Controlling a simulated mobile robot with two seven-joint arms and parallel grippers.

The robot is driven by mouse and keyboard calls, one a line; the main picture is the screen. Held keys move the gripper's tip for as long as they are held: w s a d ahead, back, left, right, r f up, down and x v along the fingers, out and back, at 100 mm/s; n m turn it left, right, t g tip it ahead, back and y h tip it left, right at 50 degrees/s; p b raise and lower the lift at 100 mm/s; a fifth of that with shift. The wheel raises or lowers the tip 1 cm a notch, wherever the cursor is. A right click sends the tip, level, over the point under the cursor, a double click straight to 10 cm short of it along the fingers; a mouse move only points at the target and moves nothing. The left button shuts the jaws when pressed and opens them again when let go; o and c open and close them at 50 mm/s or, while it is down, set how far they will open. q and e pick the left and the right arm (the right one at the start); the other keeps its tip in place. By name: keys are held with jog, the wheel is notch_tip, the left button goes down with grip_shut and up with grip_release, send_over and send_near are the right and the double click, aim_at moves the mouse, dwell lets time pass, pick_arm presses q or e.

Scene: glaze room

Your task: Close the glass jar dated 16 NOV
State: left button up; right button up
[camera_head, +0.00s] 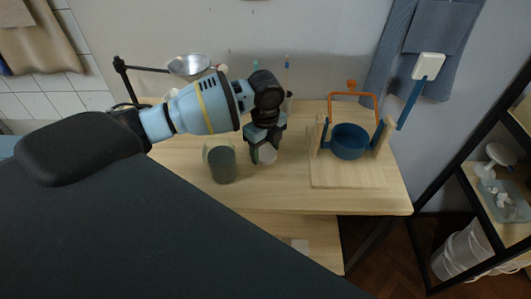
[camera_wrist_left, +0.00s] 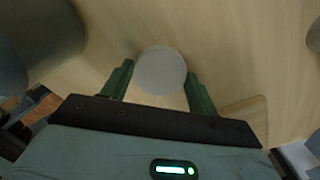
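A dark grey-green cylindrical jar (camera_head: 222,165) stands upright on the wooden table. No date can be read on it. A large dark rounded shape at the upper left of the left wrist view (camera_wrist_left: 38,38) looks like the same jar. A pale round disc (camera_head: 268,155), which looks like a lid, lies just right of the jar; it also shows in the left wrist view (camera_wrist_left: 160,71). My left gripper (camera_head: 264,145) points down over the disc. Its green fingers (camera_wrist_left: 159,78) are apart on either side of the disc, with narrow gaps visible. My right gripper is out of view.
Right of the gripper, a wooden board (camera_head: 345,176) carries a blue round pot (camera_head: 348,142) between uprights, with an orange handle (camera_head: 352,97) above. A metal bowl (camera_head: 188,65) sits on a black stand at the back left. Thin upright tools stand behind the gripper. The front right tabletop is clear.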

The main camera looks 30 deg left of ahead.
aim_at(265, 155)
pick_arm(q)
jog(key=c, duration=0.5)
jog(key=shift+r, duration=0.1)
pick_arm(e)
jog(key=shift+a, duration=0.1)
pick_arm(q)
jog(key=shift+r, duration=0.4)
jog(key=r, duration=0.2)
jog(key=shift+s+d+r, duration=0.2)
jog(key=shift+s+r, duration=0.15)
jog(key=s+d, duration=0.2)
jog(key=s, duration=0.2)
jog(key=s+d+r, duration=0.1)
jog(key=s+d, duration=0.1)
jog(key=s, duration=0.2)
jog(key=s+d+p, duration=0.1)
jog(key=s+d, duration=0.1)
jog(key=s, duration=0.2)
jog(key=shift+s+d+r, duration=0.15)
jog(key=shift+s+d, duration=0.1)
jog(key=shift+d, duration=0.1)
jog(key=shift+s+d, duration=0.25)
jog(key=shift+s, duration=0.25)
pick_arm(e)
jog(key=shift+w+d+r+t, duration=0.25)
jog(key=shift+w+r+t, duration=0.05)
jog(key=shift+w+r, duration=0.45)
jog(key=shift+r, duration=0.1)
